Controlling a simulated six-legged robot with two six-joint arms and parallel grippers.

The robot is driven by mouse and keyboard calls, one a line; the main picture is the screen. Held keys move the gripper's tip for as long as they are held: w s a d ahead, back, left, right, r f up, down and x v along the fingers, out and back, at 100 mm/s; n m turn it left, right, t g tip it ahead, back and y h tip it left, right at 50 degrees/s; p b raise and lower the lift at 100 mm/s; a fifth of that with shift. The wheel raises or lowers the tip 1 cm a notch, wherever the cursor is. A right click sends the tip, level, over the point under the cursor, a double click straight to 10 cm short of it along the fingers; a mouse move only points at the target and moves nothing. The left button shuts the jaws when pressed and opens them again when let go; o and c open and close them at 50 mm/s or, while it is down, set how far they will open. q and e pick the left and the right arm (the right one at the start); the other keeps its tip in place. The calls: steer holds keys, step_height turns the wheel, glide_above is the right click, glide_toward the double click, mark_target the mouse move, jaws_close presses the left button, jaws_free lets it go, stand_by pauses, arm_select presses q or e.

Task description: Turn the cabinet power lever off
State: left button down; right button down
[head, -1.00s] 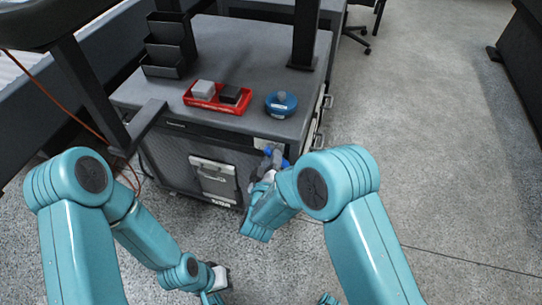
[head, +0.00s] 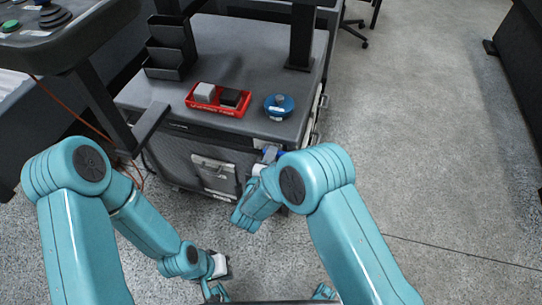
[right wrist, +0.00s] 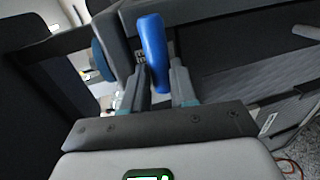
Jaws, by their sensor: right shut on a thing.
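The cabinet (head: 165,115) is a low dark grey unit with a mesh front. The lever's base is hard to make out. My left gripper (head: 214,290) hangs low near the bottom of the head view, away from the cabinet, and its fingers are too unclear to judge.
On the cabinet top are a red tray (head: 218,108) with a light and a dark block, a round blue object (head: 279,105) and a black stepped holder (head: 168,48). A control panel (head: 40,30) overhangs at left, with an orange cable. Clear floor (head: 430,140) lies to the right.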

steer(key=shift+w+r, duration=0.1)
steer(key=shift+r, duration=0.05)
stand_by(0.3)
steer(key=c, duration=1.2)
jaws_free()
steer(key=o, duration=0.3)
